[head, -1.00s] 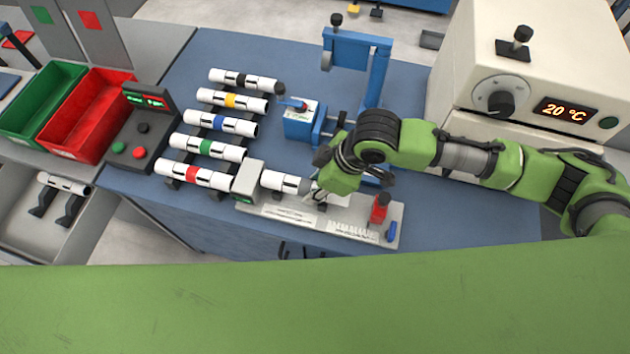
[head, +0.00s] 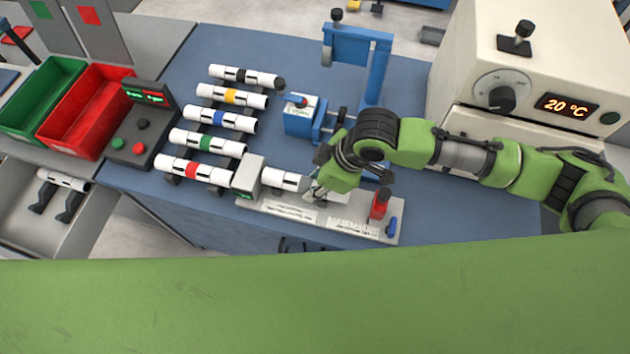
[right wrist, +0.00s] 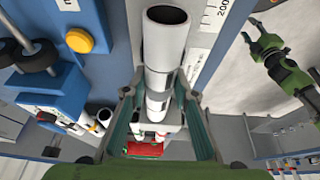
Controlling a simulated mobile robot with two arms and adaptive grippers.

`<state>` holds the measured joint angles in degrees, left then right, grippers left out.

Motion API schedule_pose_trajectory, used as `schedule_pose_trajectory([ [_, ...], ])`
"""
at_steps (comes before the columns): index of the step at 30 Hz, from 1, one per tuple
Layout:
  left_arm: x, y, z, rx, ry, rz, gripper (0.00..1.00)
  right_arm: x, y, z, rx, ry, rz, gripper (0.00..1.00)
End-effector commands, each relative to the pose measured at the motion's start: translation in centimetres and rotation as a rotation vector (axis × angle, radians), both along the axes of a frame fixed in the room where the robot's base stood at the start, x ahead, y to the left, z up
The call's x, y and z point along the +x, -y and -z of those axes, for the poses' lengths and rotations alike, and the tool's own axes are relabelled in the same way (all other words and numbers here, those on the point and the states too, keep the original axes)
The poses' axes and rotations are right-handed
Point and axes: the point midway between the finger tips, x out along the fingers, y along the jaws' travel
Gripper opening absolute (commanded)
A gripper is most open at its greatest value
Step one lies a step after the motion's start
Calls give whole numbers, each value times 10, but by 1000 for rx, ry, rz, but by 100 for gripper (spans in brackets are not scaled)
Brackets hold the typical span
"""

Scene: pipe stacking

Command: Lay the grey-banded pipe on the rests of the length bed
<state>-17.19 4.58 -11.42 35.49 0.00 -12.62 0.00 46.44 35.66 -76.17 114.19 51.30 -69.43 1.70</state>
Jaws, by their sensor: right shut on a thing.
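The grey-banded pipe (head: 285,180) is white, with its grey part at my right gripper (head: 316,189). The pipe lies lengthwise over the left part of the length bed (head: 345,222), close to the grey end block (head: 248,175). I cannot tell whether it touches the rests. In the right wrist view the pipe (right wrist: 165,55) runs between the fingers of my right gripper (right wrist: 155,108), its open end at the top.
A rack of banded pipes (head: 217,119) stands left of the bed. A blue fixture (head: 300,121) stands behind the bed, and a red-topped stop (head: 380,205) is at its right end. A white oven (head: 540,75), red bin (head: 95,110) and green bin (head: 42,98) stand farther out.

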Motion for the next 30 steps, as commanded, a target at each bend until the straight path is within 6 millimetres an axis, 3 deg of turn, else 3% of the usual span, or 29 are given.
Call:
schedule_pose_trajectory([
  [11, 1, 0, 1, 0, 2, 0, 40, 0, 0, 6, 0, 1, -1, 4],
  [12, 1, 0, 0, 0, 2, 0, 40, 0, 0, 5, 1, 2, -1, 34],
  [14, 1, 0, 0, 0, 2, 0, 40, 0, 0, 5, 1, 2, -1, 46],
  [25, 1, 0, 0, -1, 3, 0, 40, 0, 1, 3, 0, 1, 0, 46],
  [30, 1, 0, 0, 0, 2, 0, 40, -2, 8, -17, 1, 4, 0, 46],
])
